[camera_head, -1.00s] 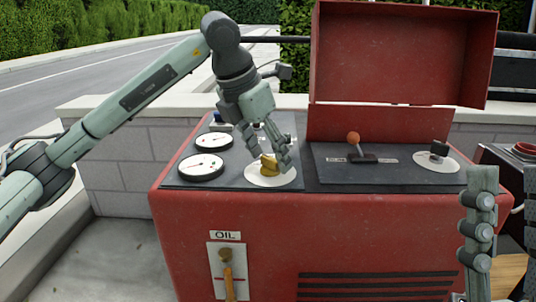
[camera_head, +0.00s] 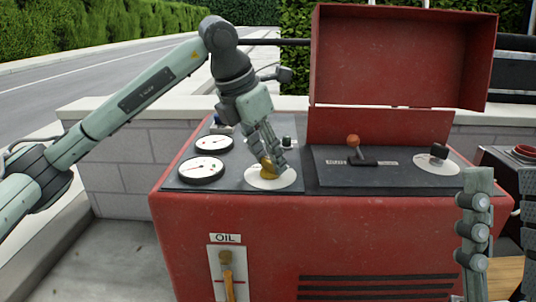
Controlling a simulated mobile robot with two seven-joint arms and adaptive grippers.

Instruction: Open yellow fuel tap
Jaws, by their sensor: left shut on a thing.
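The yellow fuel tap (camera_head: 267,171) sits on a round white plate (camera_head: 258,181) on the dark top panel of the red machine. My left gripper (camera_head: 272,166) reaches down from above, its fingers shut on the tap and partly hiding it. My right gripper (camera_head: 478,240) shows only in part at the lower right, apart from the tap. Its fingertips cannot be made out.
Two round gauges (camera_head: 201,169) lie left of the tap. An orange-knobbed lever (camera_head: 354,142) and a black knob (camera_head: 438,152) are on the right panel. A raised red lid (camera_head: 398,55) stands behind. An OIL gauge (camera_head: 227,270) is on the front.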

